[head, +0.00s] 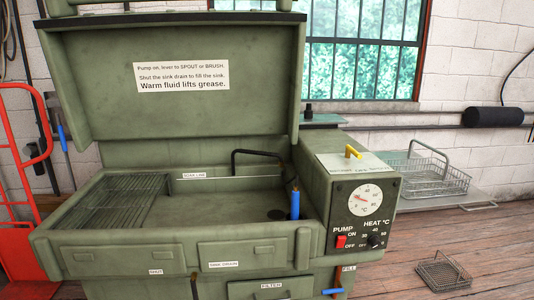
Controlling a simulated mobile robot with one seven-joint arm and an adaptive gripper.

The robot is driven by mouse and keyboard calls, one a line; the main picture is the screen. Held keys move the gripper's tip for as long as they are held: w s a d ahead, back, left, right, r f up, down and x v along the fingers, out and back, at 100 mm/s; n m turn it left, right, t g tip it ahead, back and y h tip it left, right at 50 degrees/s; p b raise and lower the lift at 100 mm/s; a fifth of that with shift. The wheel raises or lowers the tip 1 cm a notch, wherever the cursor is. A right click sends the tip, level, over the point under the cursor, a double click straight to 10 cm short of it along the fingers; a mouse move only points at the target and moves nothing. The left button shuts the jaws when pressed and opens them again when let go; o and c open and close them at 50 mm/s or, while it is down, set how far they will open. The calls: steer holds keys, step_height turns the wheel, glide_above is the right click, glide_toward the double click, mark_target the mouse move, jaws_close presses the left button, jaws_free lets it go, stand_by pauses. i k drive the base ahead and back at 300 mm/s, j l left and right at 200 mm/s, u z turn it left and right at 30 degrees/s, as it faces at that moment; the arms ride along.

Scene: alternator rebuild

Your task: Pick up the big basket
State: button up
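A larger grey wire basket (440,182) with a raised arched handle sits on a low metal shelf to the right of the green parts washer. The washer's control housing stands close to its left side. A smaller, darker wire basket (443,275) with an upright handle sits on the wooden floor at the lower right. The larger one looks like the big basket. My gripper is not in view.
The green parts washer (180,250) fills the left and middle, its lid raised and a blue-tipped brush (295,204) in its sink. The grey shelf (472,198) has some bare surface. A red hand truck (28,175) stands left. Wooden floor (500,250) is open at right.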

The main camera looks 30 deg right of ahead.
mark_target(447, 158)
steer(key=z, duration=1.95)
steer(key=i+l+u, duration=0.1)
steer(key=u, duration=0.35)
steer(key=l+u, duration=0.1)
steer(key=u, duration=0.3)
steer(key=i+l+u, duration=0.1)
steer(key=u, duration=0.35)
steer(key=i+l+u, duration=0.1)
steer(key=l+u, duration=0.2)
steer(key=l, duration=0.3)
steer(key=l+u, duration=0.3)
steer(key=l, duration=0.3)
steer(key=l+u, duration=0.1)
steer(key=l, duration=0.5)
steer(key=l+u, duration=0.15)
steer(key=l, duration=0.5)
steer(key=k+l, duration=0.1)
steer(key=l, duration=0.5)
steer(key=k+l, duration=0.1)
steer(key=l, duration=0.5)
